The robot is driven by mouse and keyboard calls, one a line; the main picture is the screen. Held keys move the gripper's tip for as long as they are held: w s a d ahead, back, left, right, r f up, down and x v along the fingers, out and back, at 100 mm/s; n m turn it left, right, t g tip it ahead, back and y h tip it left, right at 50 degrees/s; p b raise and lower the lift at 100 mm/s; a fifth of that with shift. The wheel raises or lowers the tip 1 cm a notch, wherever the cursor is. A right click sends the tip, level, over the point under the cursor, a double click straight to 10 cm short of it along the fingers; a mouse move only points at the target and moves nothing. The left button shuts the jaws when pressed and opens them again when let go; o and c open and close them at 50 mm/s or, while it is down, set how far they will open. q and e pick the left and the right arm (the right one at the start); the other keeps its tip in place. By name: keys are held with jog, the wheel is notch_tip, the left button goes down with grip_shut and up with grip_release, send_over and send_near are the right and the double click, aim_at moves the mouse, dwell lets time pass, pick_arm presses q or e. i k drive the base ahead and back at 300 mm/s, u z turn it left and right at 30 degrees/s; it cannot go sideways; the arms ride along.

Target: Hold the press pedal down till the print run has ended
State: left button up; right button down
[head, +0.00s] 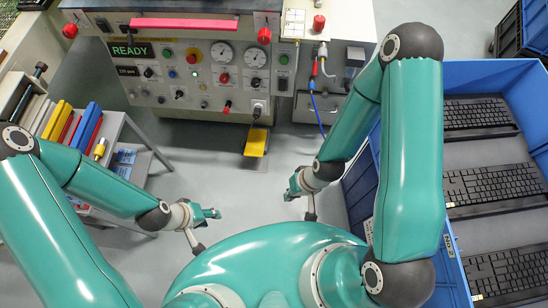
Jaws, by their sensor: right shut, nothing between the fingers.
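The yellow press pedal (256,143) is low on the front of the printing machine (160,75), near the floor, below a cable. Nothing of mine touches it. The machine's green display (130,50) reads READY. My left gripper (213,213) is in front of the pedal and to its left, clear of it; its fingers are too small to tell open or shut. My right gripper (291,190) is shut and empty, in front of the pedal and to its right, also apart from it.
A blue crate (455,75) with several black keyboards stands at the right. A blue hose (316,110) hangs right of the pedal. The grey floor (205,170) before the pedal is clear.

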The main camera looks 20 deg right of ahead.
aim_at(255, 146)
jog(key=z, duration=0.2)
jog(key=k, duration=0.85)
jog(key=u, duration=0.45)
jog(key=i, duration=1.8)
jog(key=z, duration=0.45)
